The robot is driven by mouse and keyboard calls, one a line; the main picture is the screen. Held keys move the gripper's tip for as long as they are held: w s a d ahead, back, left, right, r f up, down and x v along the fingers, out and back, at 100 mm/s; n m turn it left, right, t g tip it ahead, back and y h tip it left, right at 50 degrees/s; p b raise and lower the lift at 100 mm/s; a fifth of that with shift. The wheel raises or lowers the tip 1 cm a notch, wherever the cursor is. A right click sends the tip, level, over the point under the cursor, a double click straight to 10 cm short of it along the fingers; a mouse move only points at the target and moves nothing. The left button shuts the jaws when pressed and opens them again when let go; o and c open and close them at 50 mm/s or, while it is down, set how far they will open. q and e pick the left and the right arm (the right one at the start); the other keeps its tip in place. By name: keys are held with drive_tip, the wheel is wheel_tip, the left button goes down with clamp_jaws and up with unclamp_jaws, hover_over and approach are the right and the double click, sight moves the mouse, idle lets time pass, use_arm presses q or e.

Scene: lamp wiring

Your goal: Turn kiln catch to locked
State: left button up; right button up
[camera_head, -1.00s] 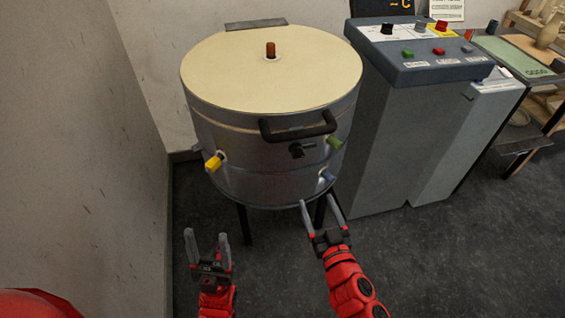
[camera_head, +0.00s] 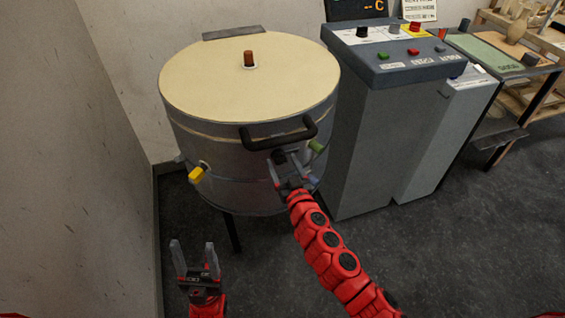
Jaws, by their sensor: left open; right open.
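The kiln (camera_head: 215,165) is a round metal drum with a cream lid (camera_head: 225,85) and a black bar handle (camera_head: 278,137) at its front rim. The small dark catch (camera_head: 279,156) sits just below the handle, partly hidden by my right gripper. My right gripper (camera_head: 284,162) is open, with its fingers at the catch, one on each side as far as I can see; I cannot tell if they touch it. My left gripper (camera_head: 192,250) is open and empty, low in front of the kiln, fingers pointing up.
A yellow knob (camera_head: 196,174), a green knob (camera_head: 316,146) and a partly hidden blue knob (camera_head: 312,180) stick out of the kiln wall. A grey control cabinet (camera_head: 370,140) stands close on the right. A wall is on the left. The floor in front is clear.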

drive_tip(key=shift+w+a, duration=0.1)
drive_tip(key=shift+w, duration=0.1)
clamp_jaws()
idle(0.3)
